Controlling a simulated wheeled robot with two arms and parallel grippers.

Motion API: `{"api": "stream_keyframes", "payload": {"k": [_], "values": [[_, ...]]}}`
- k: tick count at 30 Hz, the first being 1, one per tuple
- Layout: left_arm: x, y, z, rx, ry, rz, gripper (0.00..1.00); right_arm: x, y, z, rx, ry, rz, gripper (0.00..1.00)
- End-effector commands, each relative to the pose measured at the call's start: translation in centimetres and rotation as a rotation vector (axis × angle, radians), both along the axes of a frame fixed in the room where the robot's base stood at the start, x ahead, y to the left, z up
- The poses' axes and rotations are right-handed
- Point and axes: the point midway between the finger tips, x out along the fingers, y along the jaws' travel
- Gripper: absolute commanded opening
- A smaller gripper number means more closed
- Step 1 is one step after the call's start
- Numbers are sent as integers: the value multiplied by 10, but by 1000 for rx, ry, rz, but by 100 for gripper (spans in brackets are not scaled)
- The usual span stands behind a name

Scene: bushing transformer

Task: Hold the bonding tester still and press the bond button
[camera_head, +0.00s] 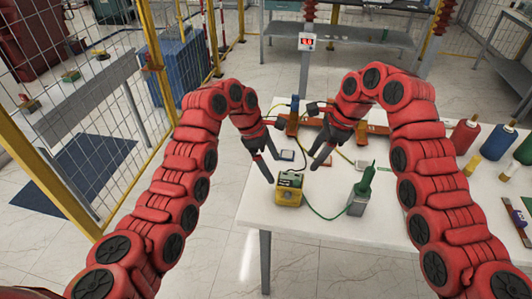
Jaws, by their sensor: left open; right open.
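A small yellow box-shaped device with a green-grey top, apparently the bonding tester (288,196), stands on the white table. Its button is too small to make out. A green lead runs from it to a grey block with a green cone-shaped top (360,197). My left gripper (272,170) is open and empty, just above and behind the tester's left side. My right gripper (328,164) is open and empty, above the table to the right of and behind the tester. Neither gripper visibly touches the tester.
The white table (300,232) is clear in front of the tester. An orange-brown bar (375,128) with fittings and cables lies behind the grippers. Red (465,135), blue (497,142) and green bottles stand at the right. A yellow-framed mesh fence (150,75) is at left.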

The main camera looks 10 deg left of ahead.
Motion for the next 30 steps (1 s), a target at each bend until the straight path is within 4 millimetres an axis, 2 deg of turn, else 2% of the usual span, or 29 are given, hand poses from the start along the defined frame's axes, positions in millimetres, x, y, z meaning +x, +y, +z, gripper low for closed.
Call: {"api": "stream_keyframes", "payload": {"k": [3,9,15,21,30], "values": [[-2,-12,-26,-3,3,-1,100,0,0,0,0,0,0,50],[-3,-26,-66,1,4,-1,100,0,0,0,0,0,0,50],[-3,-39,-98,2,2,0,100,0,0,0,0,0,0,50],[-3,-46,-113,2,-2,0,100,0,0,0,0,0,0,50],[-3,-47,-115,2,-4,2,100,0,0,0,0,0,0,50]]}}
